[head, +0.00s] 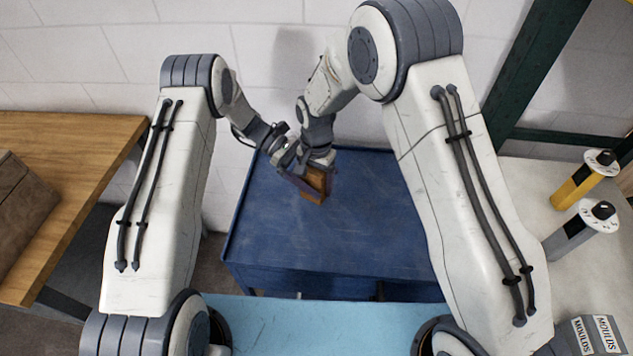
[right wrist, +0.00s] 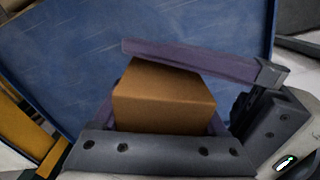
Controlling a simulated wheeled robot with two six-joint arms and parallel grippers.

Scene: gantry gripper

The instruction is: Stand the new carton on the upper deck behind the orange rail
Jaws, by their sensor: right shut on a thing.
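A small brown carton (head: 313,186) is between the jaws of my right gripper (head: 319,168), over the blue deck (head: 350,235). In the right wrist view the carton's plain top and one side (right wrist: 165,100) show, with a purple-grey bar across its far edge and a dark gripper part in front. I cannot tell whether its base touches the deck. My left gripper (head: 290,165) is close beside the right one, at the carton's left. Its jaws are partly hidden, so its opening is unclear. I cannot make out an orange rail in the head view.
A wooden bench (head: 75,135) with a brown item (head: 20,205) stands at left. A dark green frame (head: 530,75) rises behind. The blue deck's front is clear.

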